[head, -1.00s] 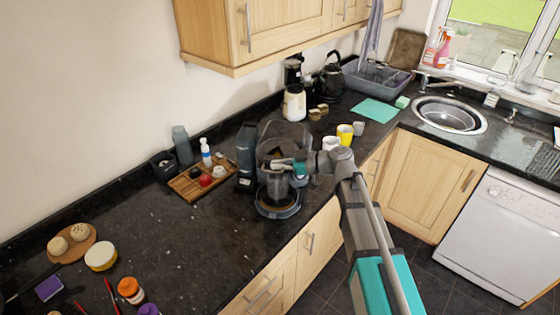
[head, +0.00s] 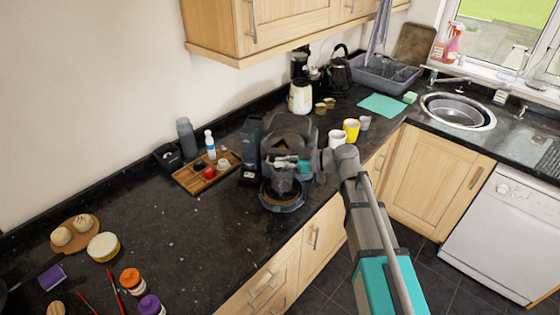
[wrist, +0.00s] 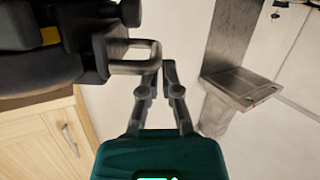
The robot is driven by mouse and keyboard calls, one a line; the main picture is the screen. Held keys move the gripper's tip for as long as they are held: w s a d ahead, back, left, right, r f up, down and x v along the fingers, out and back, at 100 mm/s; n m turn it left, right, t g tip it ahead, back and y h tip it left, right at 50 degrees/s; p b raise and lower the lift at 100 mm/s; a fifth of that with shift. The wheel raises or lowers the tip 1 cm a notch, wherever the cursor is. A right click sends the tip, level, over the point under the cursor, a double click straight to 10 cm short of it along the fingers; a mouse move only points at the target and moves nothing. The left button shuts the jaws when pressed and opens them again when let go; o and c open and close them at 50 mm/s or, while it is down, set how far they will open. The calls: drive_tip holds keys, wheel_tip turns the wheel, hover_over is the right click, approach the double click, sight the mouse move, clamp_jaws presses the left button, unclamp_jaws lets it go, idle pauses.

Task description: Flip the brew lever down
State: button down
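The dark coffee machine (head: 288,135) stands on the counter near its front edge, with a round base below. In the wrist view its black body (wrist: 45,60) fills the upper left. A grey loop-shaped lever (wrist: 120,42) sticks out from that body to the right. My gripper (head: 278,163) is in front of the machine in the head view. In the wrist view my gripper (wrist: 162,68) has its two fingertips close together, seemingly shut, beside the loop's right end. The left fingertip overlaps the loop in the picture; I cannot tell whether they touch.
A wooden tray (head: 186,180) with small items stands left of the machine. A white cup (head: 336,139) and a yellow cup (head: 351,129) stand to its right, behind my arm. A cream jar-like appliance (head: 300,97) is further back. Bare counter (head: 170,235) lies at the front left.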

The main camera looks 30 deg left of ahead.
drive_tip(key=shift+s+r, duration=0.1)
drive_tip(key=w+d+r+p, duration=0.1)
drive_tip(key=d+r+p, duration=0.5)
drive_tip(key=d, duration=0.3)
drive_tip(key=shift+w+d, duration=0.2)
drive_tip(key=shift+d, duration=0.2)
idle(0.7)
drive_tip(key=s+d+f+m+t+h+b, duration=0.15)
drive_tip(key=d+f+m+h, duration=0.25)
drive_tip(key=d+f+m, duration=0.4)
drive_tip(key=d+f+m+t+h+b, duration=0.15)
drive_tip(key=d+f+m+h, duration=0.35)
drive_tip(key=d, duration=0.6)
drive_tip(key=s+d+f+m+h, duration=0.1)
drive_tip(key=d+f+m+h, duration=0.1)
drive_tip(key=d, duration=0.4)
drive_tip(key=s+d+f+m+h+b, duration=0.1)
drive_tip(key=d+f+m+h, duration=0.1)
drive_tip(key=d+m, duration=0.2)
drive_tip(key=s+d+f+m+h+b, duration=0.1)
drive_tip(key=s+d+f+m, duration=0.1)
drive_tip(key=d, duration=0.6)
drive_tip(key=shift+d+m+h, duration=0.2)
drive_tip(key=shift+m+h, duration=0.2)
